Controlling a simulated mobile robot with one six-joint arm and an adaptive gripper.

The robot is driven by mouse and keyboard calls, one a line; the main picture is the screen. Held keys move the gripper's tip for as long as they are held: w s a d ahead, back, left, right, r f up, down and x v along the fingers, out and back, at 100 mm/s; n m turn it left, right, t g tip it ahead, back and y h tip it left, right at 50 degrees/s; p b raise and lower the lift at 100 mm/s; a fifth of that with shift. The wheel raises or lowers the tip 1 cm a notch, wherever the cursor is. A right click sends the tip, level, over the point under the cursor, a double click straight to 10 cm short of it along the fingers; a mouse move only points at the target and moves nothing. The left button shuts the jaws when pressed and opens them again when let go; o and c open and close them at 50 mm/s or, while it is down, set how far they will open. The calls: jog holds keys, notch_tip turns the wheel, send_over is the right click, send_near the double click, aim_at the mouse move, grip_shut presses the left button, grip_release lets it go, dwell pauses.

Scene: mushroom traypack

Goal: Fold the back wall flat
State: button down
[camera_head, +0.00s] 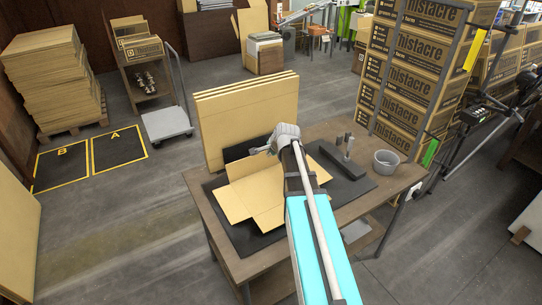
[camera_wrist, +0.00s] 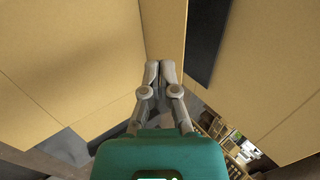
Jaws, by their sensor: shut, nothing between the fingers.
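A tan cardboard piece (camera_head: 263,193) with creased panels lies partly unfolded on the dark mat (camera_head: 247,237). Its back panel (camera_head: 246,168) is beneath and behind my gripper; its exact angle is hard to tell. My gripper (camera_head: 254,151) is over the back side of the cardboard, pointing left. In the wrist view my gripper (camera_wrist: 160,69) has its fingertips together and empty. Broad cardboard surfaces fill the left (camera_wrist: 70,60) and right (camera_wrist: 270,70) there, with a narrow strip between them beyond the fingertips. I cannot tell whether the fingers touch cardboard.
Several large cardboard sheets (camera_head: 245,112) stand upright on the table (camera_head: 218,238) just behind the mat. A dark block with upright posts (camera_head: 343,155) and a grey bucket (camera_head: 386,162) stand at the right. Labelled boxes (camera_head: 414,75) are stacked beyond the table.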

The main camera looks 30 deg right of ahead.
aim_at(259, 156)
jog(key=b+x, duration=0.1)
jog(key=x, duration=0.1)
jog(key=b+x, duration=0.2)
jog(key=x, duration=0.1)
jog(key=w+r+b+x, duration=0.1)
jog(key=b+x, duration=0.1)
jog(key=x, duration=0.1)
jog(key=shift+w+f, duration=0.15)
jog(key=shift+w, duration=0.4)
jog(key=shift+a, duration=0.25)
jog(key=shift+d, duration=0.1)
jog(key=shift+w, duration=0.1)
